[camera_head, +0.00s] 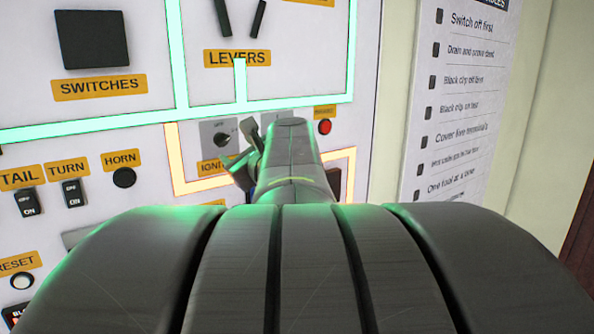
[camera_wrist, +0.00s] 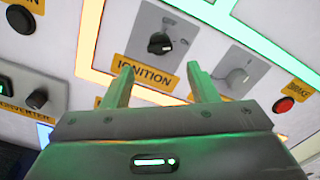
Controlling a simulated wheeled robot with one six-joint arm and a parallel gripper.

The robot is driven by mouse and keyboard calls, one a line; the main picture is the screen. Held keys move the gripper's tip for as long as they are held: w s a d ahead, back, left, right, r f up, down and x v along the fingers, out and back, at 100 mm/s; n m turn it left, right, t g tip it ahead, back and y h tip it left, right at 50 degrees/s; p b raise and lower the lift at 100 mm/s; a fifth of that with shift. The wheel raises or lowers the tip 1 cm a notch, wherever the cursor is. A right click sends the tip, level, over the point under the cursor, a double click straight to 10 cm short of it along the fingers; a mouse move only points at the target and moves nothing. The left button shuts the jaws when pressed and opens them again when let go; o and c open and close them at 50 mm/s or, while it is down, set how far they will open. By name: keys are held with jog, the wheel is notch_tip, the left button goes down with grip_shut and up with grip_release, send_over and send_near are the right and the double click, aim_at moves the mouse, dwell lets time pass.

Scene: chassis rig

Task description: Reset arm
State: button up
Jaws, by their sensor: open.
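My gripper (camera_wrist: 158,86) is open and empty in the wrist view, its two fingers apart in front of the panel (camera_wrist: 102,62). The black ignition knob (camera_wrist: 160,43) shows beyond and between the fingertips, above the yellow IGNITION label (camera_wrist: 147,76). I cannot tell whether the fingers touch the panel. In the head view my arm (camera_head: 290,165) reaches toward the panel and fills the lower middle. My gripper shows only in part there, and its fingertips are hard to make out beside the ignition knob (camera_head: 222,138).
At left are TAIL (camera_head: 25,203) and TURN (camera_head: 73,193) switches, the horn button (camera_head: 124,177) and the reset button (camera_head: 22,281). A rules board (camera_head: 455,100) stands at right.

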aim_at(224, 142)
jog(key=p+x, duration=0.1)
jog(key=x, duration=0.7)
jog(key=shift+w+a, duration=0.15)
jog(key=shift+a, duration=0.1)
jog(key=shift+f+n+b, duration=0.15)
jog(key=shift+n+b, duration=0.2)
jog(key=shift+n, duration=0.25)
jog(key=n+b, duration=0.1)
jog(key=n, duration=0.2)
jog(key=shift+d, duration=0.1)
jog(key=n+b, duration=0.1)
jog(key=n, duration=0.2)
jog(key=shift+n, duration=0.4)
jog(key=n, duration=0.4)
jog(key=shift+b+v, duration=0.55)
jog(key=shift+v, duration=1.05)
